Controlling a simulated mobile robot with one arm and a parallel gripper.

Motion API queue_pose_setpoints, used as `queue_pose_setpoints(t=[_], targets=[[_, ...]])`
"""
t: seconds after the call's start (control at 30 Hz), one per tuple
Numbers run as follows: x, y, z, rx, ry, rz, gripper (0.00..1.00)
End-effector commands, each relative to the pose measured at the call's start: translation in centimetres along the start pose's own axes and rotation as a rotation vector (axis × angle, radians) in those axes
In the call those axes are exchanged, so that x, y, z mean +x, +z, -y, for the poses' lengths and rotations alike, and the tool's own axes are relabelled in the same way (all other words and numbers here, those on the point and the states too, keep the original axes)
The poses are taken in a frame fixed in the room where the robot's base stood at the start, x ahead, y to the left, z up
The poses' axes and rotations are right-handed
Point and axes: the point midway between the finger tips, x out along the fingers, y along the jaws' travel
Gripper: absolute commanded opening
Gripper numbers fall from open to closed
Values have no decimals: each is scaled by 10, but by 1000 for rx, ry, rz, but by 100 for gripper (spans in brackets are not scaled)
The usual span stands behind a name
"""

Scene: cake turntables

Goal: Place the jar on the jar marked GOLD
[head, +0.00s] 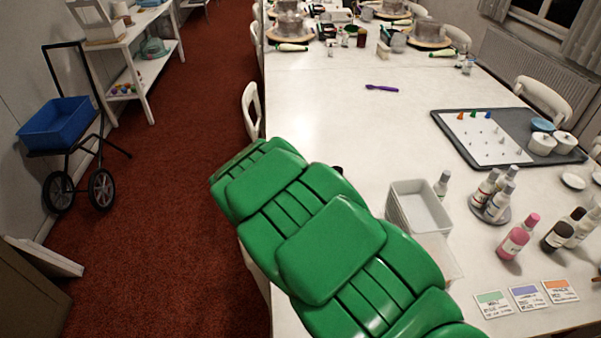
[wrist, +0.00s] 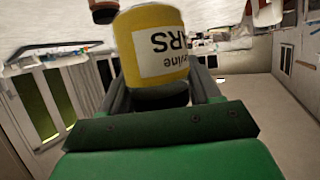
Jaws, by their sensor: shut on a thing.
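A yellow jar (wrist: 155,45) with a white label is held between the dark fingers of my gripper (wrist: 161,84) in the wrist view. Its label and the room both appear upside down there; I can read "zine" and "ARS". My gripper is shut on this jar. In the head view my green arm hides the gripper and the held jar. Part of a brown jar (wrist: 103,10) shows at the top edge of the wrist view, apart from the held one. I cannot read the word GOLD on anything in either view.
A white basket (head: 419,206) stands right of my arm. A grey tray (head: 455,147) is farther right. The table's middle is mostly clear, with a purple utensil (head: 381,88).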

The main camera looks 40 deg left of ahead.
Motion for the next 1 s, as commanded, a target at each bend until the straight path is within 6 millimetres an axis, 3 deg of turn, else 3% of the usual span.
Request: queue_pose_setpoints(t=[0.23, 0.5, 0.87, 0.9, 1.0], targets=[[9, 5, 3, 2, 0, 0, 28], [19, 31, 4, -1, -2, -2, 28], [20, 34, 4, 1, -1, -1, 28], [20, 34, 3, 1, -1, -1, 65], [20, 34, 4, 1, -1, -1, 81]])
